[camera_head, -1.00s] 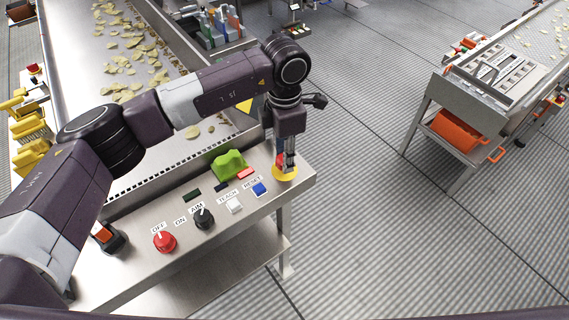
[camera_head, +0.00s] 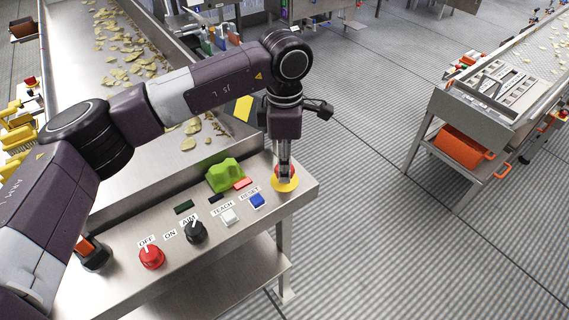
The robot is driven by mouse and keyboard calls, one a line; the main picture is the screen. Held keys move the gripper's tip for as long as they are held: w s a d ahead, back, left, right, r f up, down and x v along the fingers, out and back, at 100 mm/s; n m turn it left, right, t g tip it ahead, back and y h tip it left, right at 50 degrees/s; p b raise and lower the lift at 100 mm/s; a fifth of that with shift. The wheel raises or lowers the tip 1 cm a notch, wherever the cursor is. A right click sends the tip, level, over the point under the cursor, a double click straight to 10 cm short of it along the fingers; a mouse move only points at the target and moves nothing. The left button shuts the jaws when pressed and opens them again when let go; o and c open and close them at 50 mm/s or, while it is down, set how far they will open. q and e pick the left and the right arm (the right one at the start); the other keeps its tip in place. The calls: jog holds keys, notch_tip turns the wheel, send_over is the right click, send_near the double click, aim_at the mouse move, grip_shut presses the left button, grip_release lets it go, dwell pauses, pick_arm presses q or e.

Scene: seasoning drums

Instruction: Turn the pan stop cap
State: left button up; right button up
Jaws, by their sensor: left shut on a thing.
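The pan stop cap (camera_head: 292,172) is a red button on a yellow round base (camera_head: 285,185) at the right end of the steel control panel (camera_head: 262,222). My left gripper (camera_head: 285,176) points straight down over it and is shut on the red cap. The fingers hide part of the cap, so its turn angle cannot be told. My right gripper does not show.
The panel also holds a red OFF knob (camera_head: 152,257), a black knob (camera_head: 195,232), a white button (camera_head: 229,217), a blue button (camera_head: 257,201) and a green lump (camera_head: 223,175). A conveyor with chips (camera_head: 125,75) lies behind. An orange bin (camera_head: 462,146) sits at right. Floor between is clear.

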pick_arm(q)
jog(key=o, duration=1.2)
jog(key=shift+c, duration=0.2)
jog(key=shift+r, duration=0.1)
notch_tip(320, 180, up, 12)
